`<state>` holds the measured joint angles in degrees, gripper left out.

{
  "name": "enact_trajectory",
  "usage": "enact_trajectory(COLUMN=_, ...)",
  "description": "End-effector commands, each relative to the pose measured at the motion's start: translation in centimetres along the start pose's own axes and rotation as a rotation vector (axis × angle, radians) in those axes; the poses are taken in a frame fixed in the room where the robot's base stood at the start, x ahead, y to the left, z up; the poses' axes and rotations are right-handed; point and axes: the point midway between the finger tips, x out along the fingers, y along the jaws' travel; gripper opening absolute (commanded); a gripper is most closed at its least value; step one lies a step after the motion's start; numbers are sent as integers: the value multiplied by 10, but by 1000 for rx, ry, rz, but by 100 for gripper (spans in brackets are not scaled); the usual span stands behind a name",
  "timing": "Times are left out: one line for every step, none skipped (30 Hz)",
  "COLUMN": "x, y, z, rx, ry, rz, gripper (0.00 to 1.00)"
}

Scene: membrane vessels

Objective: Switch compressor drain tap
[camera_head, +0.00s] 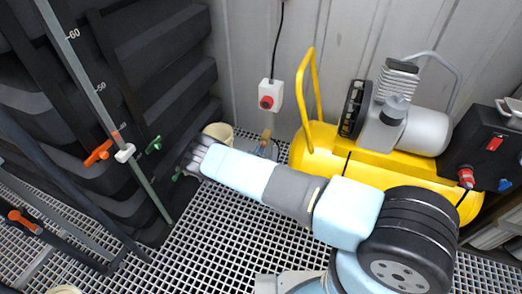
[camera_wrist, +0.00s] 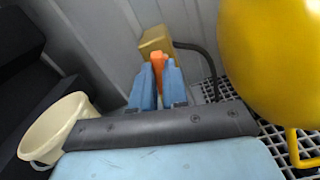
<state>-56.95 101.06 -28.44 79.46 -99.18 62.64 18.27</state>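The compressor (camera_head: 370,172) has a yellow tank and stands at the back right in the head view. Its tank fills the right of the wrist view (camera_wrist: 275,60). The drain tap has a brass body (camera_wrist: 153,42) and an orange handle (camera_wrist: 157,62), with a black hose running off to the right. The tap also shows small in the head view (camera_head: 266,136), just left of the tank. My gripper (camera_wrist: 158,80) has two blue fingers, one on each side of the orange handle, with hardly any gap. The lower handle is partly hidden between them.
A cream bucket (camera_wrist: 57,128) stands left of my gripper, near the wall. A red-button switch box (camera_head: 268,95) hangs on the wall above the tap. Dark vessel racks with orange and green handles stand at the left; grating floor (camera_head: 205,245) lies in front.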

Motion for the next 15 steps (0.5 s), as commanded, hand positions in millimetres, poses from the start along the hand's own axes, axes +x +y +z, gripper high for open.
enact_trajectory(x=0, y=0, z=0, rx=0, ry=0, rz=0, gripper=6)
enact_trajectory(x=0, y=0, z=0, rx=0, ry=0, rz=0, gripper=3)
enact_trajectory(x=0, y=0, z=0, rx=0, ry=0, rz=0, gripper=0)
enact_trajectory(x=0, y=0, z=0, rx=0, ry=0, rz=0, gripper=0)
enact_trajectory(x=0, y=0, z=0, rx=0, ry=0, rz=0, gripper=0)
enact_trajectory(x=0, y=0, z=0, rx=0, ry=0, rz=0, gripper=0)
enact_trajectory(x=0, y=0, z=0, rx=0, ry=0, rz=0, gripper=0)
enact_trajectory(x=0, y=0, z=0, rx=0, ry=0, rz=0, gripper=0)
enact_trajectory(x=1, y=-4, z=1, rx=-1, ry=0, rz=-2, gripper=0)
enact_trajectory(x=1, y=-3, z=1, rx=0, ry=0, rz=-1, gripper=0)
enact_trajectory(x=1, y=-2, z=0, rx=1, ry=0, rz=-1, gripper=0)
enact_trajectory(x=0, y=-2, z=0, rx=3, ry=-1, rz=-1, gripper=0)
enact_trajectory(x=0, y=-2, z=0, rx=6, ry=-1, rz=-1, gripper=0)
enact_trajectory(x=0, y=-2, z=0, rx=10, ry=-1, rz=-1, gripper=0)
enact_trajectory(x=0, y=-2, z=0, rx=17, ry=-1, rz=-1, gripper=0)
